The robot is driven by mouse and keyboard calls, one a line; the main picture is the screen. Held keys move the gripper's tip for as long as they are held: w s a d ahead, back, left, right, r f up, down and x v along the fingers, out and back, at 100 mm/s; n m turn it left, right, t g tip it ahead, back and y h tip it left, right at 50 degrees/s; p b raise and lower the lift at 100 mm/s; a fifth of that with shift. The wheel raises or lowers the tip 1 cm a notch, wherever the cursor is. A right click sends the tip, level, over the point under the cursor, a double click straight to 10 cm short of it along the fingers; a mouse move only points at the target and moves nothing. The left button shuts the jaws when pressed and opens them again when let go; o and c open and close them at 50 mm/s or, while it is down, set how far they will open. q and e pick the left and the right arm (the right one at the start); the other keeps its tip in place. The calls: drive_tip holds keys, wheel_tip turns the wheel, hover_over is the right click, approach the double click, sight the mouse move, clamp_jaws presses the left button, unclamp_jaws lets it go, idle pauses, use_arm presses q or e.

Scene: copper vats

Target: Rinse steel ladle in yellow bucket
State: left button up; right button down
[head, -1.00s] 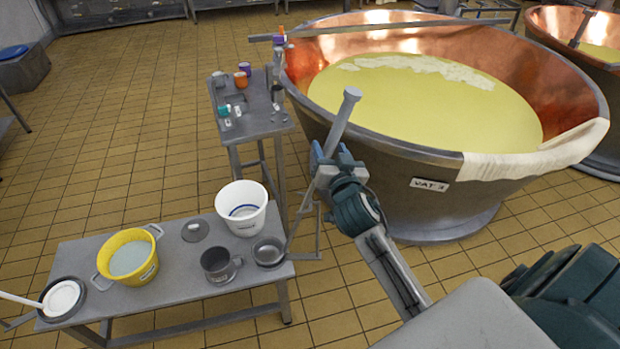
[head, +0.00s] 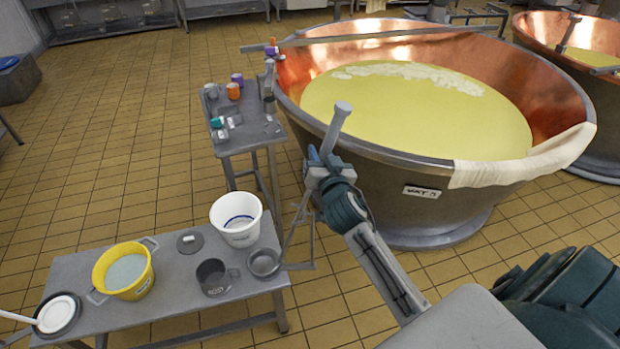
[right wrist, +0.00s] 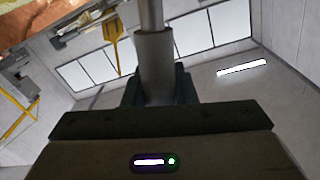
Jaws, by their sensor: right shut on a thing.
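My right gripper (head: 318,172) is shut on the steel ladle's thick grey handle (head: 337,122), in front of the copper vat. The handle slants, its top end up and to the right. Its thin lower shaft runs down left to a round grey bowl (head: 264,263) at the bench's right end. I cannot tell whether the bowl touches the bench. The right wrist view shows the handle (right wrist: 155,65) upright between the jaws. The yellow bucket (head: 147,283), holding pale liquid, stands on the bench's left part, well left of the ladle. My left gripper is not in view.
On the bench (head: 185,318) between bucket and ladle are a white bucket (head: 238,232), a grey mug (head: 213,282) and a dark disc (head: 190,242). A white-handled tool lies on a dark dish (head: 73,310) at left. A small table (head: 250,133) stands behind; the vat (head: 400,210) is right.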

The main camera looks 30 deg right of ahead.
wheel_tip(320, 180, up, 17)
drive_tip(key=p, duration=0.4)
drive_tip(key=shift+p, duration=0.4)
